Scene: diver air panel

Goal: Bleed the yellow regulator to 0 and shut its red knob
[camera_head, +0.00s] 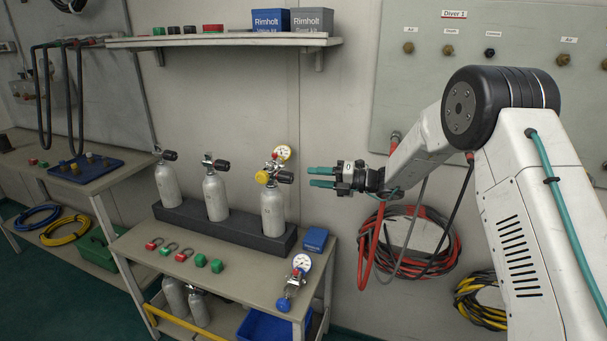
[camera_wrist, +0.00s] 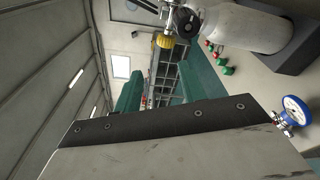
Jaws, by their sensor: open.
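The yellow regulator (camera_head: 263,177) is fitted on the rightmost of the grey cylinders standing in a dark rack, with a round white-faced gauge (camera_head: 283,153) above it. I cannot read its needle. A black valve knob (camera_head: 286,177) faces my gripper. The yellow regulator cap (camera_wrist: 166,41) and black knob (camera_wrist: 187,23) also show in the wrist view, beyond the fingers. My gripper (camera_head: 309,177) is open and empty, its teal fingers pointing left, a short gap right of the black knob. The fingers (camera_wrist: 163,88) show apart in the wrist view.
A regulator with a blue knob (camera_head: 285,304) and gauge lies at the bench's right end, near a blue box (camera_head: 315,239). Red and green parts (camera_head: 184,255) lie at the bench front. A shelf (camera_head: 220,41) hangs above. Hose coils (camera_head: 420,250) hang below the wall panel.

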